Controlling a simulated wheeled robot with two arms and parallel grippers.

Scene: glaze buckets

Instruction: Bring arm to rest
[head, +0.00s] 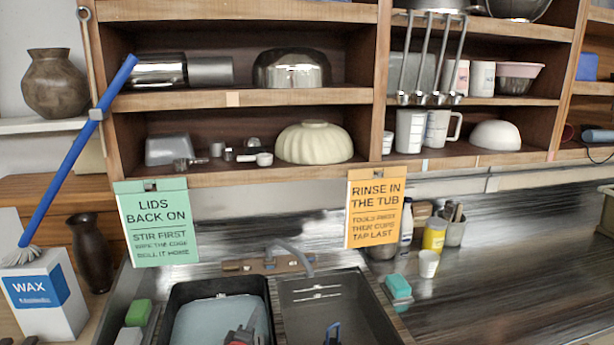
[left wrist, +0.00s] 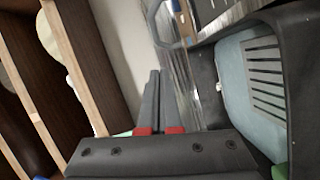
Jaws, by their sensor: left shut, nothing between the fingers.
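My left gripper (head: 245,328) shows at the bottom edge of the head view, over the front of the black tub on the left. In the left wrist view my left gripper (left wrist: 153,75) has its two dark fingers together, red at their bases, with nothing between them. It is clear of the shelves and touches nothing that I can see. The black tub (head: 258,282) with pale blue liquid stands at the left of the sink; it also shows at the right of the wrist view (left wrist: 205,75). My right gripper cannot be made out.
Wooden shelves (head: 240,97) with bowls and ladles are above. A green sign (head: 156,222) and an orange sign (head: 376,208) hang below. The faucet (head: 300,258) stands behind the sink (head: 335,300). A small blue thing (head: 333,334) there is unclear.

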